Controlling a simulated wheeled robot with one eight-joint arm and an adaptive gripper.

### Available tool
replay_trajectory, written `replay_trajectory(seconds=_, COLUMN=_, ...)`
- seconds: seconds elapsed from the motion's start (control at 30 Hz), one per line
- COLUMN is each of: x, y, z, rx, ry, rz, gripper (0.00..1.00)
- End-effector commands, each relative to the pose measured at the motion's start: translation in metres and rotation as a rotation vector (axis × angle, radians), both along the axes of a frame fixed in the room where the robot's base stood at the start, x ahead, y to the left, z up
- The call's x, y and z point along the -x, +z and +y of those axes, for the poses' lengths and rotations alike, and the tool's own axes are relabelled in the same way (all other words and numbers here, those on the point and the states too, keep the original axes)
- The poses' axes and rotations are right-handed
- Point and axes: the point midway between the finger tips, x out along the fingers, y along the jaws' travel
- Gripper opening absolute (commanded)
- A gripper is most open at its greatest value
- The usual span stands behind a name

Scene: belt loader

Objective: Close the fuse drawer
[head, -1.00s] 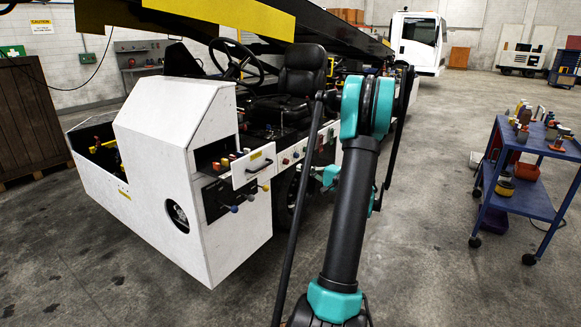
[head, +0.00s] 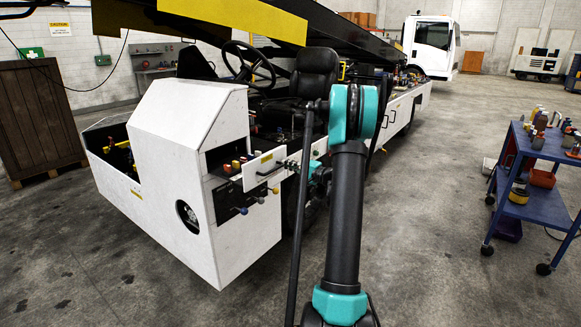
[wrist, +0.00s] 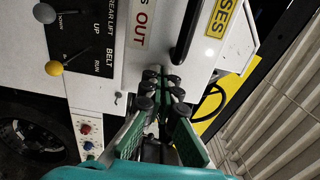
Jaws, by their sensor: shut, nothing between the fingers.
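The fuse drawer (head: 252,176) stands pulled out of the white console (head: 165,150), with red and yellow fuses showing behind its white front. In the wrist view, the drawer front (wrist: 215,52) carries a yellow label ending in "SES" and a black handle (wrist: 185,38). My gripper (head: 289,165) is at the right end of the drawer front in the head view. In the wrist view, its green fingers with dark tips (wrist: 164,88) are close together, empty, just below the handle. I cannot tell whether the tips touch the drawer front.
Knobbed levers (head: 258,199) stick out below the drawer; grey and yellow knobs (wrist: 54,67) show in the wrist view. The seat (head: 309,85) and steering wheel (head: 248,62) are behind. A blue cart (head: 545,205) stands at right. The floor in front is clear.

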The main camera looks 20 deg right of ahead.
Motion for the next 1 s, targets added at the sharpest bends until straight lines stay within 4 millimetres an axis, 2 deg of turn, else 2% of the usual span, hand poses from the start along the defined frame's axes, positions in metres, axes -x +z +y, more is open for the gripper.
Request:
replay_trajectory(seconds=0.27, x=0.000, y=0.000, z=0.000, rx=0.000, ry=0.000, rz=0.000, gripper=0.00)
replay_trajectory(seconds=0.47, x=-0.011, y=0.000, z=0.009, rx=0.000, ry=0.001, rz=0.000, gripper=0.00)
replay_trajectory(seconds=0.67, x=-0.041, y=0.000, z=0.032, rx=0.000, ry=0.004, rz=0.000, gripper=0.00)
replay_trajectory(seconds=1.0, x=-0.113, y=0.000, z=0.084, rx=0.000, ry=0.004, rz=0.000, gripper=0.00)
